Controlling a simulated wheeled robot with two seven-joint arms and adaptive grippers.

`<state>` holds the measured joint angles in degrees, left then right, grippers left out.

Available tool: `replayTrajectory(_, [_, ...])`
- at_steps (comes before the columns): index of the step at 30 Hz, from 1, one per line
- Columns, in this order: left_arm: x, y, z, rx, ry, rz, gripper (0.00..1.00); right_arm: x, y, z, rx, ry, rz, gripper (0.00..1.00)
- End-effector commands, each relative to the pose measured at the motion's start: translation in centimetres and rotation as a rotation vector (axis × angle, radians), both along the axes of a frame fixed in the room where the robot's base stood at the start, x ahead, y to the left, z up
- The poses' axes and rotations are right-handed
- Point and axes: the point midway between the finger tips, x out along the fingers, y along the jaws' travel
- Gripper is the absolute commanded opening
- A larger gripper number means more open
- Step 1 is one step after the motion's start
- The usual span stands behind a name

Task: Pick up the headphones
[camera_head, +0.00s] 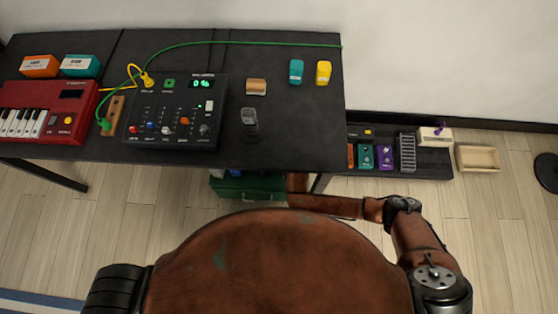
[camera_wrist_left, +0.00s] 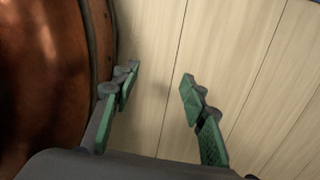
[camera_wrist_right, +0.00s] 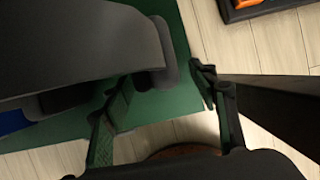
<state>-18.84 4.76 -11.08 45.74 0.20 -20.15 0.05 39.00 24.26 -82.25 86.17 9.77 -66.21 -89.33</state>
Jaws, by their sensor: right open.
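A large dark grey shape with rounded, padded-looking ends (camera_wrist_right: 85,45) fills the upper left of the right wrist view; it looks like the headphones, close to the camera, but only part shows. My right gripper (camera_wrist_right: 168,85) is open, with the shape's rounded end near and partly between its fingers; I cannot tell whether they touch. In the head view my right arm reaches under the table edge, hiding that gripper, and no headphones show there. My left gripper (camera_wrist_left: 160,75) is open and empty above the floor beside my body.
A green case (camera_head: 236,187) stands under the black table (camera_head: 295,135); its green surface (camera_wrist_right: 150,105) lies below my right gripper. A low dark board (camera_head: 430,165) with several small boxes and a wooden tray (camera_head: 478,158) are at right. The tabletop holds a mixer (camera_head: 175,112) and keyboard (camera_head: 72,96).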

Motion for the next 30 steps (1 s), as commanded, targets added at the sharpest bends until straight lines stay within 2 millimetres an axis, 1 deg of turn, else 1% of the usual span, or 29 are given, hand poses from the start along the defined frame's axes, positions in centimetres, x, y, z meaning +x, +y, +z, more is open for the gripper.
replayTrajectory(1, [0.5,-0.1,-0.2,-0.001,0.001,0.004,0.40,-0.1,0.0,-1.1,0.000,0.006,0.001,0.54])
replayTrajectory(4, [1.5,-0.3,0.0,-0.002,0.001,0.009,0.40,0.2,-0.1,-1.8,-0.001,0.005,0.000,0.54])
replayTrajectory(9, [2.2,-0.4,0.3,-0.001,0.002,0.013,0.40,0.5,0.0,-2.1,0.000,0.003,0.000,0.54])
replayTrajectory(15, [2.2,-0.4,0.3,-0.001,0.001,0.012,0.40,0.6,0.0,-2.1,0.000,0.002,0.001,0.54])
replayTrajectory(17, [2.2,-0.4,0.3,-0.002,0.001,0.012,0.40,0.5,0.0,-2.1,0.000,0.002,0.001,0.50])
replayTrajectory(30, [2.1,-0.5,0.3,-0.002,0.002,0.013,0.40,0.5,0.0,-2.1,0.000,0.003,0.001,0.20])
